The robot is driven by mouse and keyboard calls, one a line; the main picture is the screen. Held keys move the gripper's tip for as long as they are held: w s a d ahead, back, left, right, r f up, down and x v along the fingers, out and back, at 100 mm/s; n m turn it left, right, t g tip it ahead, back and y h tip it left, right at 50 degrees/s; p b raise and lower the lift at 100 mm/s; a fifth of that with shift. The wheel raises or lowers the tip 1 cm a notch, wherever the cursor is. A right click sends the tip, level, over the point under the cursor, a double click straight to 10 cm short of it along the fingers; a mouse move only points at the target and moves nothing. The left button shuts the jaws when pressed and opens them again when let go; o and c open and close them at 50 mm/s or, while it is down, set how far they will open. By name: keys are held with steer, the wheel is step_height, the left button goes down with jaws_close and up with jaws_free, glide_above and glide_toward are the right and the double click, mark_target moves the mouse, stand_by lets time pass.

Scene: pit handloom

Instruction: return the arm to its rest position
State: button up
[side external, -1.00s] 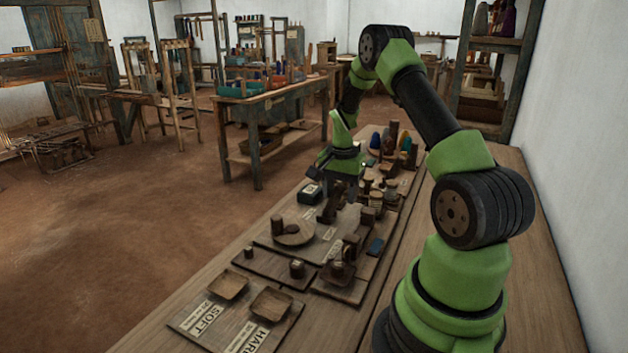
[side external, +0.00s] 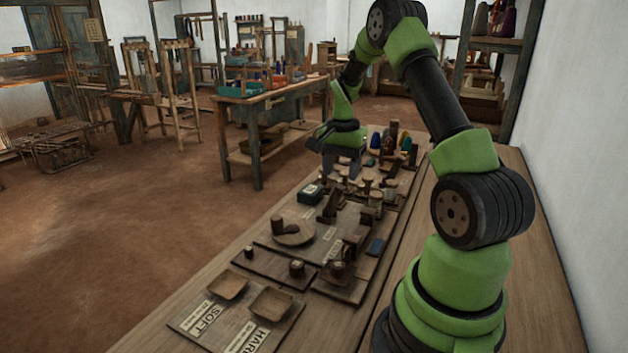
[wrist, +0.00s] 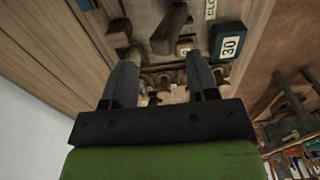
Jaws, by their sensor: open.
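My gripper (side external: 342,163) hangs above the far part of the long wooden bench, clear of the things below it in the side external view. In the wrist view my gripper (wrist: 160,85) shows two dark fingers set well apart, with nothing held between them. Wooden blocks and small spools lie beneath and beyond the fingers. The arm rises from the near right of the bench and bends over at the top. No marker of a rest position shows.
Two shallow wooden trays (side external: 228,285) sit on a board labelled SOFT and HARD (side external: 187,318). A round wooden dish (side external: 293,239) and a dark blue box (side external: 311,193) stand farther back. Coloured cones (side external: 375,141) stand at the far end. The bench's right side (side external: 540,290) is bare.

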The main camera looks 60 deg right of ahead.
steer(key=shift+r, duration=0.3)
steer(key=a+r+n+t, duration=0.3)
steer(key=a+r+n, duration=0.3)
steer(key=a+r, duration=0.9)
steer(key=s+a+r+n+t+y, duration=0.2)
steer(key=s+a+n+t, duration=0.2)
steer(key=s+a+n, duration=0.4)
steer(key=s+a, duration=0.3)
steer(key=a, duration=0.2)
steer(key=shift+a, duration=0.4)
stand_by(0.6)
